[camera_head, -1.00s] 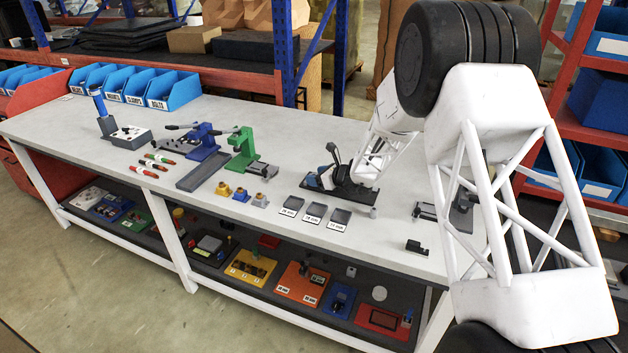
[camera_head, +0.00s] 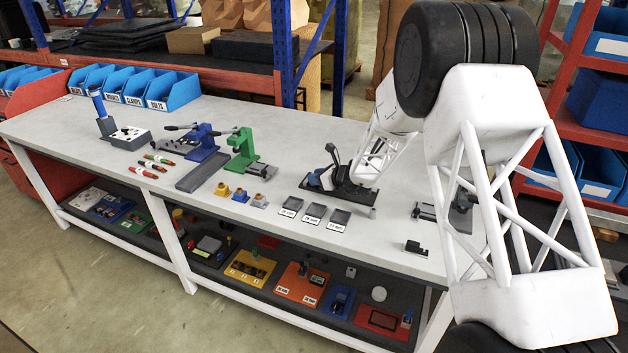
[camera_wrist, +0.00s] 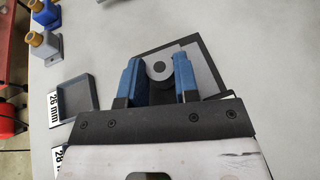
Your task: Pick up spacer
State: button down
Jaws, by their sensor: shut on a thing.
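My gripper (camera_wrist: 159,70) has blue fingers, which stand on either side of a round grey spacer (camera_wrist: 168,73) with a dark hole in its middle. The fingers are shut on it. The spacer sits over a dark plate with a grey area (camera_wrist: 203,74); I cannot tell whether it touches the plate.
Several small labelled trays (camera_head: 314,211) lie left of the fixture; one tray (camera_wrist: 75,97) shows in the wrist view. A green press (camera_head: 243,150) and coloured blocks (camera_head: 240,195) stand farther left. A small black block (camera_head: 416,248) sits near the bench's front edge.

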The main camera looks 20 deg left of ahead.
jog(key=shift+r, duration=0.15)
jog(key=shift+r, duration=1.4)
jog(key=shift+s+d+r, duration=0.1)
jog(key=shift+s+r, duration=0.1)
jog(key=shift+r, duration=0.1)
jog(key=s+d, duration=0.2)
jog(key=s, duration=0.2)
jog(key=s+d+r, duration=0.1)
jog(key=s+d, duration=0.2)
jog(key=s, duration=0.1)
jog(key=s+d, duration=0.3)
jog(key=s, duration=0.2)
jog(key=shift+d+r, duration=0.15)
jog(key=shift+d, duration=0.1)
jog(key=shift+s+d, duration=0.1)
jog(key=s+d, duration=0.6)
jog(key=s, duration=0.6)
jog(key=shift+d, duration=0.2)
send_over(320, 213)
jog(key=shift+f, duration=0.9)
